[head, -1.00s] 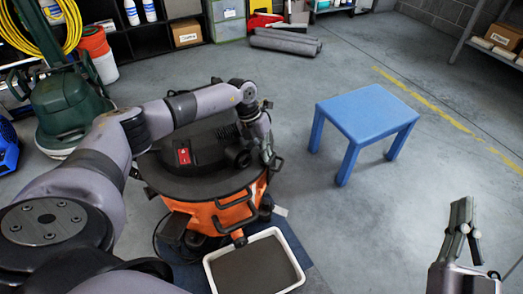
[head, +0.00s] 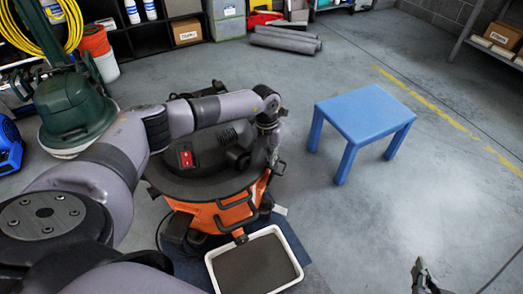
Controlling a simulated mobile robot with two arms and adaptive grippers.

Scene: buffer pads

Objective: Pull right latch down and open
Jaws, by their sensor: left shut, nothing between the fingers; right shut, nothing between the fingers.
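The orange and black machine (head: 235,213) stands at centre left with a round black lid (head: 190,183) and a red switch on top. Black handle-like bars cross its orange front. My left arm reaches over the lid, and my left gripper (head: 272,152) points down, shut, at the machine's right edge. A small dark part (head: 280,168) shows beside the fingertips; I cannot tell whether it is the right latch or whether they touch. My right gripper (head: 420,268) is shut and empty at the bottom right, mostly cut off by the frame.
A white tray (head: 295,268) with a dark pad sits in front of the machine. A blue stool (head: 365,115) stands to the right, with clear floor around it. A green machine (head: 73,115) stands at the left. Shelves and grey rolls (head: 285,42) are at the back.

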